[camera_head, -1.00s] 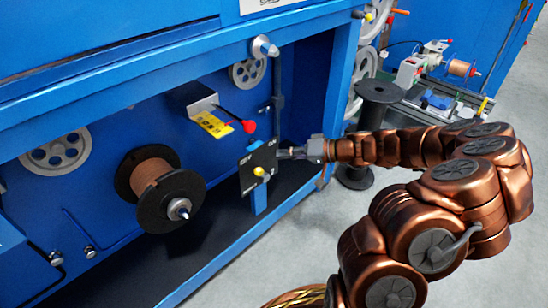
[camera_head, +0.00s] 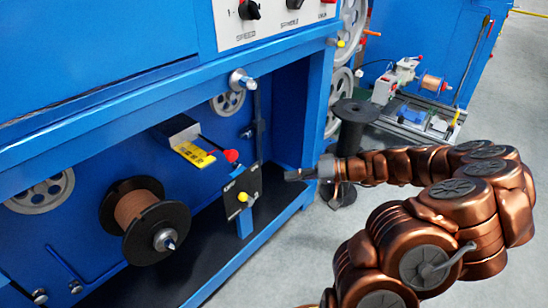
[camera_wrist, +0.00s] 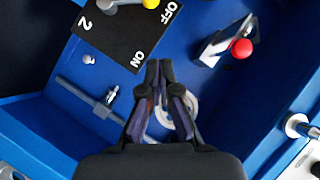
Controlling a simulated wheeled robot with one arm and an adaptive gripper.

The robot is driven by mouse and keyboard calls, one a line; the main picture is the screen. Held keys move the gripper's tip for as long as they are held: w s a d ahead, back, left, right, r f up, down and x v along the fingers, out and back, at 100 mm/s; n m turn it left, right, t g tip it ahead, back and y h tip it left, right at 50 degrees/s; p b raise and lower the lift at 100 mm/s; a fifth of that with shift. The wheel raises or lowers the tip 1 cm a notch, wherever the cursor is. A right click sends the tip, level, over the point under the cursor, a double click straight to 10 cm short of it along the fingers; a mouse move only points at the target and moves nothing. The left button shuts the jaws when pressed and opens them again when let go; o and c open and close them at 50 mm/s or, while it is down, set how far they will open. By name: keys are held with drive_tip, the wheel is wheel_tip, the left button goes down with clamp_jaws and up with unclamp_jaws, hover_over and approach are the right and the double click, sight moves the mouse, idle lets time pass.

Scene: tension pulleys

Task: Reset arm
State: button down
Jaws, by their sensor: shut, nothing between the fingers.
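My gripper (camera_head: 298,174) is in front of the blue machine's open bay in the head view, at the end of my copper-coloured arm. In the wrist view my gripper (camera_wrist: 159,68) points into the bay with its fingers together and nothing between them. A black switch plate (camera_head: 241,191) with a yellow knob (camera_head: 243,197) stands to the left of the gripper, with a gap between them. The plate (camera_wrist: 118,38) also shows in the wrist view, marked ON, OFF and 2.
A spool of copper wire (camera_head: 137,212) sits on the machine at left. A red-knobbed lever (camera_head: 231,156) sticks out above the plate. The blue frame (camera_head: 200,75) runs above the bay. A black empty spool (camera_head: 354,125) stands behind my arm. Grey floor (camera_head: 270,270) is open in front.

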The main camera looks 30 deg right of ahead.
drive_tip(key=shift+r, duration=0.1)
drive_tip(key=s+a+r+n+g+h+p, duration=0.15)
drive_tip(key=s+a+r+g+p, duration=0.35)
drive_tip(key=a+r+p, duration=0.65)
drive_tip(key=s+a+r+n+g+h+p, duration=0.1)
drive_tip(key=s+a+r+n+g+p, duration=0.25)
drive_tip(key=s+a+r+p, duration=0.75)
drive_tip(key=s+d+r+m+h+p, duration=0.1)
drive_tip(key=s+d+r+h+p, duration=0.1)
drive_tip(key=s+r+p, duration=0.2)
drive_tip(key=s+d+r+m+g+h+p, duration=0.1)
drive_tip(key=s+d+r+h+p, duration=0.1)
drive_tip(key=s+r+p, duration=0.3)
drive_tip(key=s+d+r+m+g+h+p, duration=0.1)
drive_tip(key=s+r+h+p, duration=0.3)
drive_tip(key=r+p, duration=0.5)
wheel_tip(320, 180, up, 6)
drive_tip(key=shift+s+d+p, duration=0.35)
drive_tip(key=shift+s+d, duration=0.3)
drive_tip(key=shift+d, duration=0.1)
drive_tip(key=shift+a+h, duration=0.15)
drive_tip(key=shift+h, duration=0.1)
